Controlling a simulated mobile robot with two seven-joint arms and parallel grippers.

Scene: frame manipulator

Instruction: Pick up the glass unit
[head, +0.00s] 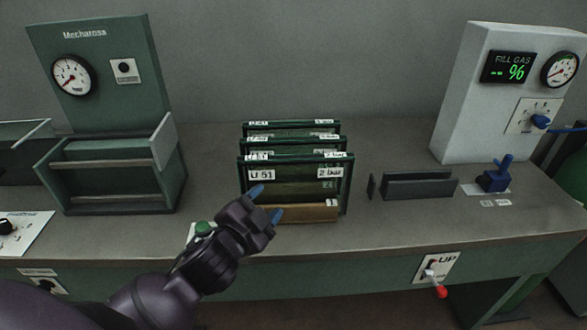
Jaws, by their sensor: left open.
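Several glass units (295,160) with dark green frames stand upright in a row, one behind another, in a brown holder (308,214) at the middle of the bench. The front unit carries white labels that read "U 51" and "2 bar". My left gripper (266,203) is open in front of the row, its blue-tipped fingers near the front unit's lower left. It appears empty, and I cannot tell whether a finger touches the frame. It hides part of the holder and the front unit's lower left corner. My right gripper is not in view.
A green press-like box with a gauge (72,76) stands at left. At right are a dark slotted holder (418,187), a blue clamp (495,176) and a white fill-gas box (505,110). A red-tipped lever (438,288) sticks out from the bench front. Bench top behind the units is clear.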

